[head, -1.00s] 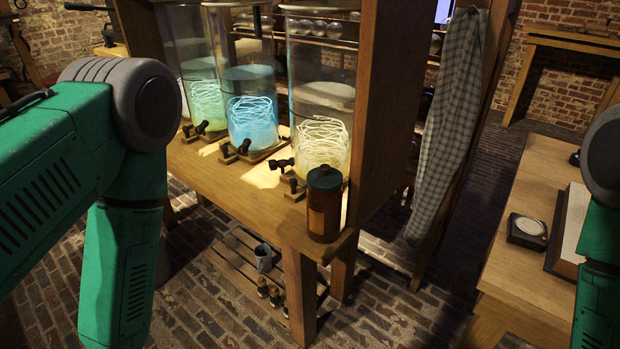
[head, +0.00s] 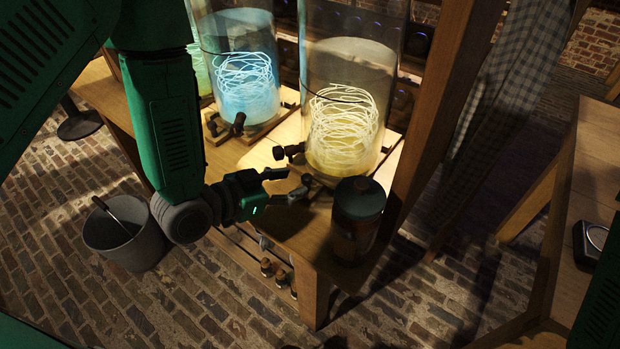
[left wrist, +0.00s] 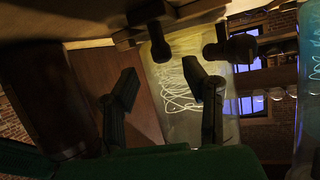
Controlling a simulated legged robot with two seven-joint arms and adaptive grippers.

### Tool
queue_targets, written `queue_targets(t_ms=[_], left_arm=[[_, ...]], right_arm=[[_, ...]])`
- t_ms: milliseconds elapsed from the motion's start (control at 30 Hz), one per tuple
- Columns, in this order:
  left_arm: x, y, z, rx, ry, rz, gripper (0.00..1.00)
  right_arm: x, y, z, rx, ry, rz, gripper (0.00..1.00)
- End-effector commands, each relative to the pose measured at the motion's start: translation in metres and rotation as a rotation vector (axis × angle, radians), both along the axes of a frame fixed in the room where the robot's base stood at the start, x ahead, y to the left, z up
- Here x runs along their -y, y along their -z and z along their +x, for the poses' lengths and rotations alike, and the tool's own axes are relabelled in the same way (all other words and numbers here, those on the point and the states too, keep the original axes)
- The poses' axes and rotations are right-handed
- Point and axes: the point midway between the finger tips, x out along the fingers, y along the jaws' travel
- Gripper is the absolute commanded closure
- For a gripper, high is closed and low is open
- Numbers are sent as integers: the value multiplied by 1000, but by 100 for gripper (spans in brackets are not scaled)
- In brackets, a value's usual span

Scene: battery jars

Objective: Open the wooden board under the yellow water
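The jar of glowing yellow water (head: 348,75) stands on the bench with a dark tap (head: 288,152) at its front left. A wooden board (head: 394,141) lies under it, with a small dark fitting at its front edge. My left gripper (head: 289,184) is at the front of this jar, just below the tap, with its fingers apart and nothing between them. In the left wrist view the open fingers (left wrist: 165,90) show with the yellow jar (left wrist: 178,72) behind them. Whether a finger touches the board cannot be told. My right gripper is out of view.
A dark-lidded brown jar (head: 357,222) stands at the bench's front corner, close right of my left gripper. A blue-water jar (head: 240,75) stands to the left. A grey bucket (head: 124,232) is on the brick floor. A wooden post (head: 440,100) rises at right.

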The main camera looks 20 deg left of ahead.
Motion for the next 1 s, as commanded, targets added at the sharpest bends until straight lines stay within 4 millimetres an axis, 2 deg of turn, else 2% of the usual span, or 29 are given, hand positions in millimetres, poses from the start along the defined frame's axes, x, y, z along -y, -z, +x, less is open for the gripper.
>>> queue_targets(t_ms=[100, 300, 467, 700, 767, 800, 833, 1000], left_arm=[[11, 10, 18, 1, 0, 0, 60], [27, 19, 36, 0, -1, 4, 60], [33, 20, 42, -1, 0, 6, 60], [29, 21, 42, -2, -2, 2, 60], [28, 21, 42, -2, -2, 1, 81], [27, 21, 42, -2, -2, 1, 95], [27, 21, 42, -2, -3, 0, 100], [27, 21, 42, -2, -5, 5, 100]], right_arm=[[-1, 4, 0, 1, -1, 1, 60], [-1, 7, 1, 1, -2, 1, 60], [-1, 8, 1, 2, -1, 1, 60], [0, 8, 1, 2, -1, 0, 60], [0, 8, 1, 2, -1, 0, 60], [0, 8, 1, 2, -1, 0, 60], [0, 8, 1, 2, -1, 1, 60], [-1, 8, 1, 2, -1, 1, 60]])
